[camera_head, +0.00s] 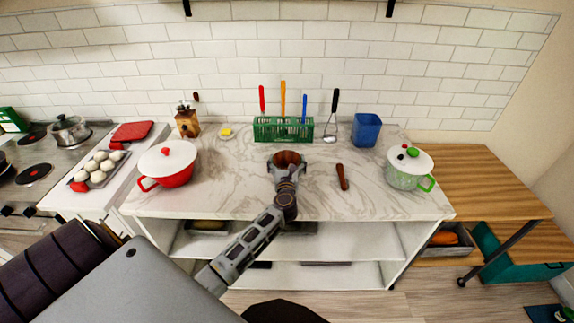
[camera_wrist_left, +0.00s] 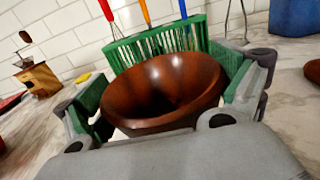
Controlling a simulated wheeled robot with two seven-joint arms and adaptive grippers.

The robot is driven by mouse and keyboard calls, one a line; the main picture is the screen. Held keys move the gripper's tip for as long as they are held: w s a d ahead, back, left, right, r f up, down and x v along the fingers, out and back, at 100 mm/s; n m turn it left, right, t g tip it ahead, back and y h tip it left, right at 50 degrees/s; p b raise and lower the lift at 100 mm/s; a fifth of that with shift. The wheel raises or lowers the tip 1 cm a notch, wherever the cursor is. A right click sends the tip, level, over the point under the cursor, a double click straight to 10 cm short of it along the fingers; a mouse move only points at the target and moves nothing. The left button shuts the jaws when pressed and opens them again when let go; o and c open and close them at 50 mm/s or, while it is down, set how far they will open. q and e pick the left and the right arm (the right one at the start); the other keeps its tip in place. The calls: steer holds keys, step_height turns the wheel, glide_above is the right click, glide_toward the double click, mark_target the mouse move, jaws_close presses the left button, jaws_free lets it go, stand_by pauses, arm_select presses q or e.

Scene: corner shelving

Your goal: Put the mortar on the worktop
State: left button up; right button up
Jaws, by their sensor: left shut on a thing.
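The mortar (camera_head: 288,158) is a dark reddish-brown wooden bowl. It is between the fingers of my left gripper (camera_head: 287,164), over the marble worktop (camera_head: 230,190), in front of the green rack. In the left wrist view the mortar (camera_wrist_left: 165,90) fills the space between the two fingers of my left gripper (camera_wrist_left: 165,105), which are shut on its sides. Its opening faces the camera and looks empty. Its base is hidden, so I cannot tell whether it touches the worktop. My right gripper is not in view.
The green rack (camera_head: 283,131) with several utensils stands behind the mortar. A brown pestle (camera_head: 342,177) lies to the right. A red pot (camera_head: 167,165) stands left and a white-green pot (camera_head: 409,168) right. A blue container (camera_head: 366,130) and a grinder (camera_head: 187,121) are at the back.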

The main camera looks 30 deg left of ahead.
arm_select(q)
steer(key=shift+f, duration=0.65)
steer(key=shift+f, duration=0.2)
steer(key=o, duration=0.9)
steer(key=shift+d+r, duration=0.1)
steer(key=shift+r, duration=0.05)
steer(key=shift+s+d, duration=0.35)
steer(key=shift+s, duration=0.25)
steer(key=shift+b+v, duration=0.95)
steer(key=shift+v, duration=4.3)
steer(key=shift+a, duration=0.1)
